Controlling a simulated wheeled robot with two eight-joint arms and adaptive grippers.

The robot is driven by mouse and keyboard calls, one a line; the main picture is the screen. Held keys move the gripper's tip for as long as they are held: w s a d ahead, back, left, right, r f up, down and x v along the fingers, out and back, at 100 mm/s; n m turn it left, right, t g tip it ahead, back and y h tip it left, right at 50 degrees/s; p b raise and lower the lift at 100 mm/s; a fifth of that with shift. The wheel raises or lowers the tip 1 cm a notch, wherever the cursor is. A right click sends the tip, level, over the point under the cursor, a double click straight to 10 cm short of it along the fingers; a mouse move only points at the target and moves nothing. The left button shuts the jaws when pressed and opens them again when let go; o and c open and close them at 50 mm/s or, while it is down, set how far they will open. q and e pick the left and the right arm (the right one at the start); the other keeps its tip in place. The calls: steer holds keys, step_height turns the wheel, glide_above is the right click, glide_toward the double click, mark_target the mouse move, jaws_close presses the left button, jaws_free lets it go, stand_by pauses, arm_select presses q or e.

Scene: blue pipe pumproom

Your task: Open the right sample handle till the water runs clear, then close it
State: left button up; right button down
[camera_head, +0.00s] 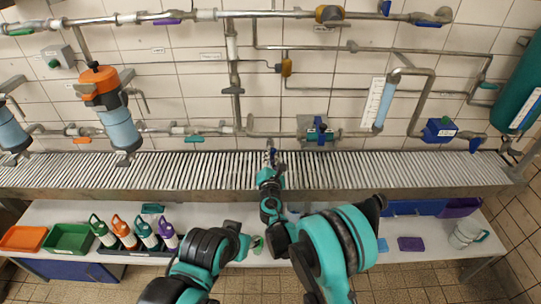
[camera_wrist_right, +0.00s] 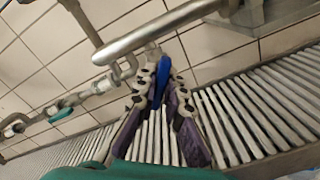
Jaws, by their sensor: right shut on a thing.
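My right gripper (camera_head: 270,156) reaches up over the slatted drain from below, at the wall pipes. In the right wrist view its two fingers (camera_wrist_right: 160,82) stand on either side of a slim blue handle (camera_wrist_right: 163,74) and are shut on it. The handle hangs under the end of a grey pipe (camera_wrist_right: 165,30). In the head view the gripper mostly hides this handle. No running water can be made out in either view. My left arm (camera_head: 205,250) is bent low in front of the bench; whether its gripper is open or shut cannot be made out.
The slatted drain (camera_head: 100,168) runs along the tiled wall. A blue valve (camera_head: 320,132) sits right of my right gripper; a green handle (camera_head: 193,139) is to the left. Bottles (camera_head: 146,232) and trays (camera_head: 68,238) stand on the bench left, a white jug (camera_head: 465,234) right.

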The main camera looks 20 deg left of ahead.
steer(key=n, duration=0.4)
steer(key=shift+n, duration=1.8)
steer(key=c, duration=1.6)
jaws_free()
steer(key=v, duration=0.7)
steer(key=shift+s+d, duration=0.1)
steer(key=shift+s, duration=0.15)
